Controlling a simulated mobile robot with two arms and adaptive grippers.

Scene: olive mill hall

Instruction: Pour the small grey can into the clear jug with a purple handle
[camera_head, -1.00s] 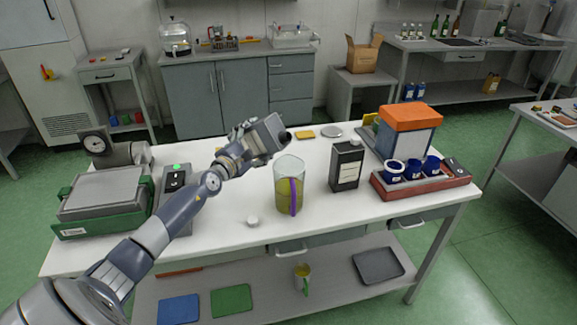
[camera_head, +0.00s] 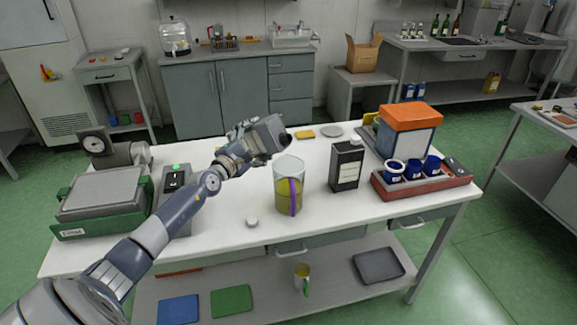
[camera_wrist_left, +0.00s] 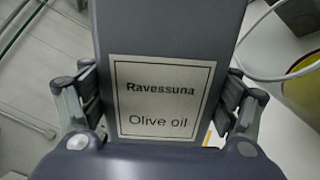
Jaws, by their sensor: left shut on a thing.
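The small grey can (camera_head: 268,131) is held in my left gripper (camera_head: 243,136), above the table and tilted, with its dark mouth end pointing right toward the jug. In the left wrist view the can (camera_wrist_left: 170,40) fills the space between the fingers and shows a label reading Ravessuna Olive oil. The clear jug with a purple handle (camera_head: 288,170) stands upright on the table just right of and below the can's mouth. It holds yellow-green liquid. The jug's rim and yellow contents also show in the left wrist view (camera_wrist_left: 303,95). No stream is clearly visible. My right gripper is out of view.
The white table (camera_head: 225,235) holds a black-and-white can (camera_head: 346,166) right of the jug, a red tray (camera_head: 425,183) with blue cups, an orange-topped device (camera_head: 410,118), and a green-based device (camera_head: 100,200) at left. A small white cap (camera_head: 252,222) lies near the front.

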